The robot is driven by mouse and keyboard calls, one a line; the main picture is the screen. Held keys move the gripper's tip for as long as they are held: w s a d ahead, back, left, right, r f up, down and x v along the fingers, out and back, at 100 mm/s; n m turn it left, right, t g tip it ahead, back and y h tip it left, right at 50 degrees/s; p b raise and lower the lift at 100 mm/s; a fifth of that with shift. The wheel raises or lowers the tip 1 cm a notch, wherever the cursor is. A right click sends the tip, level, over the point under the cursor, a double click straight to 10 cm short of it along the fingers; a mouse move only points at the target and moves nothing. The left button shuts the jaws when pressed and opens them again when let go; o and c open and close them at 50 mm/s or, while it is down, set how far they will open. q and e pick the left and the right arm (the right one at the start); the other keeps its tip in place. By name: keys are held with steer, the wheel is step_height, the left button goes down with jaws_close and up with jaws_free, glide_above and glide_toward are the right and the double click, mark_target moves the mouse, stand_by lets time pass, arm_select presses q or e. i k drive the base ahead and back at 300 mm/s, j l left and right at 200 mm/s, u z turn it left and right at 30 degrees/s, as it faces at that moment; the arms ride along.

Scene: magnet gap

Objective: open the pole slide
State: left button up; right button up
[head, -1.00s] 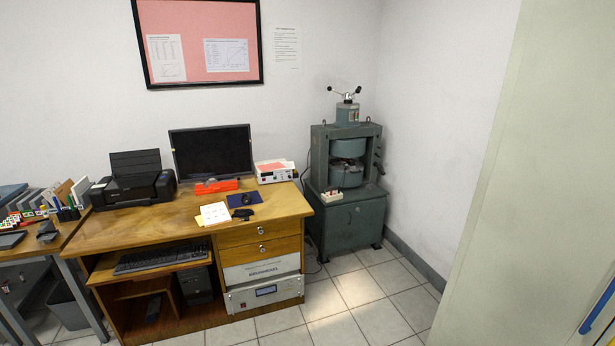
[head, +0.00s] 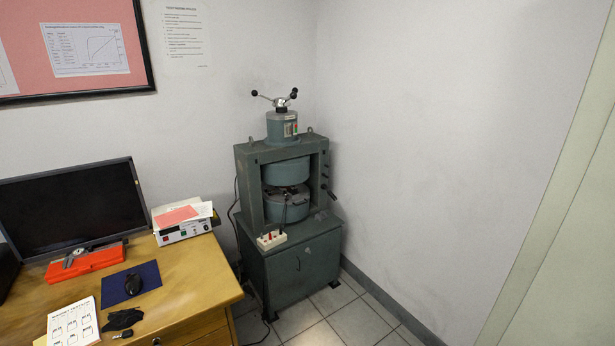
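A green-grey electromagnet machine (head: 291,269) stands in the corner on a cabinet base. Its frame holds an upper pole (head: 287,171) and a lower pole (head: 287,205), with a narrow dark gap between them. On top is a cylinder with a spoked handle (head: 279,101) with dark ball knobs. A lever with dark knobs (head: 328,191) sticks out on the frame's right side. I cannot tell which part is the pole slide. Neither of my grippers is in view.
A wooden desk (head: 195,283) stands at the left with a monitor (head: 72,208), a red caliper case (head: 86,264), a mouse on a blue pad and a white instrument (head: 184,226). A terminal block (head: 271,240) sits on the machine's cabinet. Tiled floor (head: 362,322) is clear before the machine; a pale panel edges the right.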

mark_target(301, 195)
steer(key=i+l+u, duration=0.35)
steer(key=i, duration=0.2)
steer(key=i+l+u, duration=0.25)
steer(key=i+u, duration=0.15)
steer(key=i+l+u, duration=0.35)
steer(key=i+l, duration=0.2)
